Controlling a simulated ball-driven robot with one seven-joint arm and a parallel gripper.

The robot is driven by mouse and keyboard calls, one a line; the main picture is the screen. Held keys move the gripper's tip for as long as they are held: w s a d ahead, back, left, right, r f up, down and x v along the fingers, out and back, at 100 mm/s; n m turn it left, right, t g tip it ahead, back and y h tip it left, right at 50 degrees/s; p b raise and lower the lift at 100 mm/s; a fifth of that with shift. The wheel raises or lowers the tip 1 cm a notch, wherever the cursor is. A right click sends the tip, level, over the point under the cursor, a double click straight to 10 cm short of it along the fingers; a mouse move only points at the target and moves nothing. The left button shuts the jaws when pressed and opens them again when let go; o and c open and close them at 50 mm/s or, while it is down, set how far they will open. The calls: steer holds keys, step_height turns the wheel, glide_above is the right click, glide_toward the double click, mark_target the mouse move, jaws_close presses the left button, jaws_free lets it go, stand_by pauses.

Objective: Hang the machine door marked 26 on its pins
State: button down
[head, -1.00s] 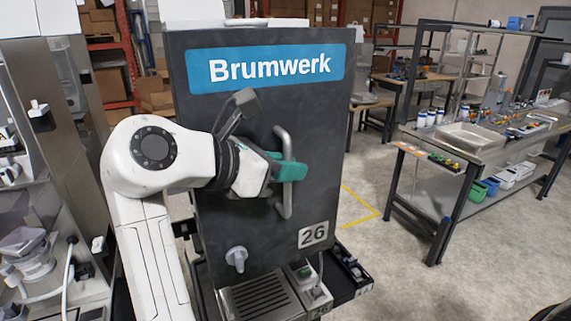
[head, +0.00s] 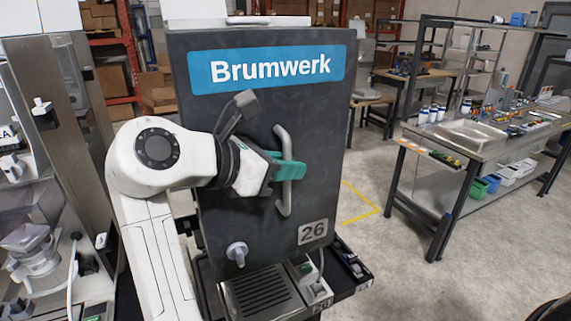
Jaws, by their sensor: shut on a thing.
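The machine door (head: 250,120) is a dark grey panel with a blue Brumwerk label and a plate marked 26 (head: 313,232). It stands upright in front of a machine and hides most of it. My gripper (head: 290,171), with green fingers, is shut on the door's curved grey handle (head: 283,200). A light grey knob (head: 237,253) sits low on the door's left. The pins are not visible, so I cannot tell whether the door touches them.
A drip tray (head: 262,292) shows below the door. An open machine (head: 35,215) stands at the left. A workbench (head: 480,140) with tools and bins stands at the right, with clear floor (head: 385,275) before it.

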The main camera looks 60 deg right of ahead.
steer(key=c, duration=1)
jaws_free()
steer(key=shift+d, duration=0.15)
steer(key=shift+o, duration=0.2)
steer(key=shift+f, duration=0.1)
steer(key=b+v, duration=0.2)
steer(key=v, duration=0.9)
